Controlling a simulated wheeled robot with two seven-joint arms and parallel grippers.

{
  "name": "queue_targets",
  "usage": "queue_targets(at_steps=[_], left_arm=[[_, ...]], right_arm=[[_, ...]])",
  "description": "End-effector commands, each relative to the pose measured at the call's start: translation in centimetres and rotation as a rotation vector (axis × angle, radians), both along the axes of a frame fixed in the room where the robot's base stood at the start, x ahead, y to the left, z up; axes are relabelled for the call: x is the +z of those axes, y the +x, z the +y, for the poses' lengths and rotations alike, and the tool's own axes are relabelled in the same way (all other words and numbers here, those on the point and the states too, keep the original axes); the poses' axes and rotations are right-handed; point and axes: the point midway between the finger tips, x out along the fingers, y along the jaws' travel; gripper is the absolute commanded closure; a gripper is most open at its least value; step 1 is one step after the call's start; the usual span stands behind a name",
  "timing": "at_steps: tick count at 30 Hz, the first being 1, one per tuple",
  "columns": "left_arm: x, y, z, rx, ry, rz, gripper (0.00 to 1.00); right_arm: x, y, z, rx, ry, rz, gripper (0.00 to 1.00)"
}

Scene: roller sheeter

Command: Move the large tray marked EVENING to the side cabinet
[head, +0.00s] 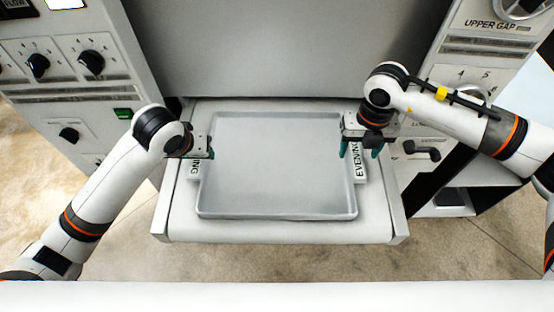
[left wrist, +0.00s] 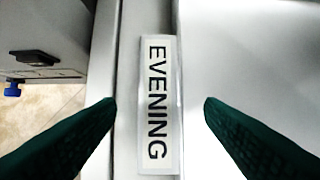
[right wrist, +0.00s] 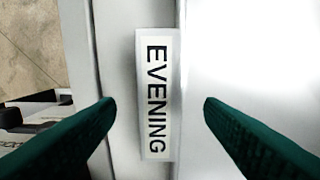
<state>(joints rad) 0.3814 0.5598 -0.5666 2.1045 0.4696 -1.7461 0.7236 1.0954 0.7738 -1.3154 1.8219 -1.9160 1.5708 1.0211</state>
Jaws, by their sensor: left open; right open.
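The large grey tray (head: 275,165) marked EVENING lies flat on a pale shelf (head: 280,231) in front of the machine. It looks empty. Its right label (head: 356,160) and left label (head: 194,170) sit on the two side edges. My left gripper (head: 209,154) is open above the left edge; in the left wrist view its fingers stand either side of the EVENING label (left wrist: 158,105). My right gripper (head: 360,152) is open above the right edge; in the right wrist view its fingers stand either side of the label (right wrist: 157,95). Neither gripper holds the tray.
The machine's panel with dials (head: 65,60) stands at the left, and the UPPER GAP panel (head: 495,25) at the right. A dark-sided opening with a pale top (head: 475,172) is at the right. Speckled floor (head: 290,262) shows in front of the shelf.

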Motion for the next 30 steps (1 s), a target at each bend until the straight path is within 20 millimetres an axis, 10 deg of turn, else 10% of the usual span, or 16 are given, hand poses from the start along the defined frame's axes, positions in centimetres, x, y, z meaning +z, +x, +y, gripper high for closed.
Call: queue_targets(at_steps=[17,30], left_arm=[[-2.4,1.0,-0.1,-0.001,-0.001,0.0,0.37],[-2.4,1.0,-0.1,0.0,-0.001,0.0,1.0]], right_arm=[[-2.6,0.0,0.0,0.0,0.001,0.0,0.37],[-2.5,0.0,0.0,0.0,0.001,0.0,1.0]])
